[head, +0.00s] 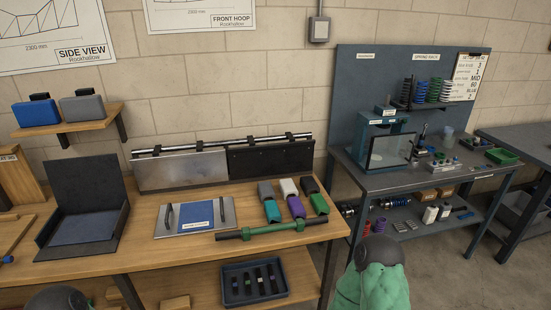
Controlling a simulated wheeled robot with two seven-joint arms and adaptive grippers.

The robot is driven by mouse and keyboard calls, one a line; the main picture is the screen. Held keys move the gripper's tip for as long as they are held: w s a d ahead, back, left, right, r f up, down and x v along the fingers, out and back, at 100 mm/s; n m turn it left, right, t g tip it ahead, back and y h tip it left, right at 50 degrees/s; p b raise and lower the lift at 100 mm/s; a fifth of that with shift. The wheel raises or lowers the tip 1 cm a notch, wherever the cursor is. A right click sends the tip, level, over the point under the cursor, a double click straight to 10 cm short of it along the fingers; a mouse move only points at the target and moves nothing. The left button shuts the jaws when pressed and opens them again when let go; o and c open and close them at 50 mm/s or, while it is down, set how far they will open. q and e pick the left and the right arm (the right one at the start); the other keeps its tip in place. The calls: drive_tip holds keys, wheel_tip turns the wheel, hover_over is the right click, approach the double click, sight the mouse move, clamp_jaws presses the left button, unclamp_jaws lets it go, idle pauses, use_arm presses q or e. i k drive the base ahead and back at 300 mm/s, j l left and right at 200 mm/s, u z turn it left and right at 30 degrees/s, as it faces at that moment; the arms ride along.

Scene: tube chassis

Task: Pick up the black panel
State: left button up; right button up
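The black panel (272,158) stands upright at the back of the wooden bench, at the right end of a metal rail (221,143) with black clamps. It is flat and dark with a few small marks. A silver panel (180,171) stands directly to its left on the same rail. Neither of my grippers shows; only rounded green and black parts of my arms are at the bottom edge, well apart from the panel.
In front of the panel on the wooden bench (147,249) are several coloured blocks (294,206), a green bar with black ends (288,226) and a metal plate with handles (194,215). An open black case (112,229) is left. A grey bench (440,179) stands right.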

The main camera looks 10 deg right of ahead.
sight(292, 156)
drive_tip(key=z, duration=4.1)
drive_tip(key=u, duration=3.65)
drive_tip(key=i+z, duration=0.1)
drive_tip(key=i, duration=1)
